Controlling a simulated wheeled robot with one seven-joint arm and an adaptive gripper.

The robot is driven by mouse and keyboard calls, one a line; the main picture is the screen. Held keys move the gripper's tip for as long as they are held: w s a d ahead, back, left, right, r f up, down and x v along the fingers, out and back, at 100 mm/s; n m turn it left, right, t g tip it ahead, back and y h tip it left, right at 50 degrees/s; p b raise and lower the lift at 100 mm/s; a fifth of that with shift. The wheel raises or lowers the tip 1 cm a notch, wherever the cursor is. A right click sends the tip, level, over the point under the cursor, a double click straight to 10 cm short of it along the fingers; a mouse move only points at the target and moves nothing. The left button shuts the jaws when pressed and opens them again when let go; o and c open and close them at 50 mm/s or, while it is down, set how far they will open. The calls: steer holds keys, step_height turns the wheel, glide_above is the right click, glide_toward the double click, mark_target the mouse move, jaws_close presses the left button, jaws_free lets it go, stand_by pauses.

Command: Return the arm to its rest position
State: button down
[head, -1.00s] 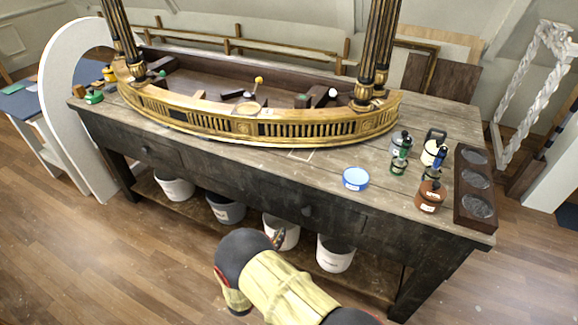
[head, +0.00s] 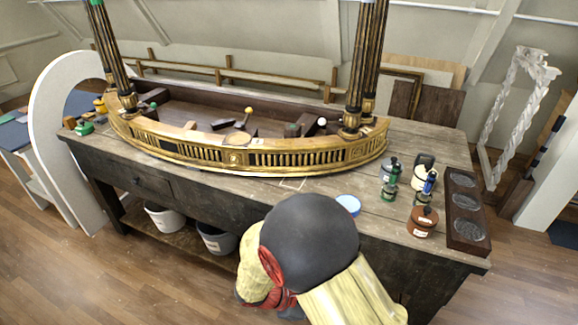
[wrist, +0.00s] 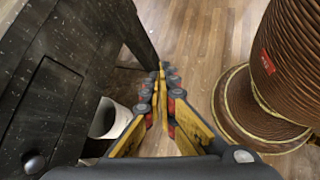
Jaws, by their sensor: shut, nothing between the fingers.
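My arm (head: 308,240) rises in front of the workbench in the head view, with its dark rounded joint covering part of the bench front. My gripper (wrist: 160,92) shows in the wrist view with its yellow and black fingers together and nothing between them. It points down over the wooden floor (wrist: 190,40), beside the dark bench front (wrist: 50,100), and looks clear of it. The fingertips are not clearly visible in the head view.
The workbench (head: 330,200) bears a curved gilt console (head: 235,158), a blue-rimmed bowl (head: 348,203), bottles, a brown jar (head: 422,221) and a dark tray with round wells (head: 448,230). Buckets (head: 165,217) stand on the lower shelf; one bucket (wrist: 105,120) is close left of my gripper.

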steer(key=s+r+m+y, duration=0.5)
steer(key=r+m, duration=0.1)
steer(key=r, duration=0.3)
steer(key=s+r+m+y, duration=0.4)
steer(key=r+m, duration=0.1)
steer(key=r, duration=0.4)
steer(key=s+d+r+m+t, duration=0.1)
steer(key=d+r+m+t, duration=0.1)
steer(key=r, duration=0.4)
steer(key=s+d+r+m+t+y, duration=0.1)
steer(key=d+r+m+t, duration=0.1)
steer(key=d+r, duration=0.3)
steer(key=shift+s+d+r+m+t, duration=0.2)
steer(key=shift+s+r+m+t, duration=0.15)
steer(key=shift+r, duration=0.25)
steer(key=shift+d, duration=0.15)
